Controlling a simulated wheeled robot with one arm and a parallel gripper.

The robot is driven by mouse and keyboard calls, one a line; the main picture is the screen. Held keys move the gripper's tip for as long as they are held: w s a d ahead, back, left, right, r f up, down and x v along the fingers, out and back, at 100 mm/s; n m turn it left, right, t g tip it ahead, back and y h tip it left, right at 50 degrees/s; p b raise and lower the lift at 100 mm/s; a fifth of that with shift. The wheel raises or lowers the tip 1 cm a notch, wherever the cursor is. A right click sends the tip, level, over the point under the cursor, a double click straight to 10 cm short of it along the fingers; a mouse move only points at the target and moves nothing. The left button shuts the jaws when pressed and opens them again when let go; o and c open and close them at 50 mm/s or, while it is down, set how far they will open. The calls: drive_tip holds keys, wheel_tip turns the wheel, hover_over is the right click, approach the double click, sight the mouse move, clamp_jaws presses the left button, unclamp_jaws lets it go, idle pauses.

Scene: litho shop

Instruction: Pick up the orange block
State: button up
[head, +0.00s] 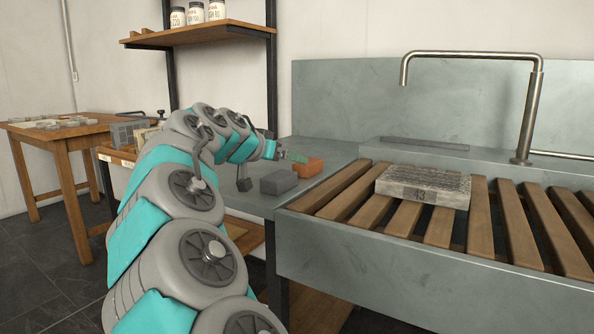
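The orange block (311,167) lies on the grey metal counter (320,150) left of the sink, near the middle of the head view. My arm reaches in from the lower left, and its end, my gripper (292,156), is at the left of the orange block, very close to it. Whether it touches the block cannot be told. The fingers are small and seen from behind, so their opening is unclear. A dark grey block (279,182) sits on the counter just in front and to the left of the orange block.
A sink with wooden slats (407,218) stands at the right, holding a pale stone slab (423,183) under a tall metal tap (530,110). A shelf with jars (196,12) hangs above left. A wooden table (65,130) stands far left.

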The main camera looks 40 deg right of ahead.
sight(301, 165)
drive_tip(key=x, duration=0.7)
drive_tip(key=shift+s+d+f, duration=0.15)
drive_tip(key=shift+s+f, duration=0.05)
drive_tip(key=shift+f, duration=0.2)
drive_tip(key=shift+c, duration=0.4)
clamp_jaws()
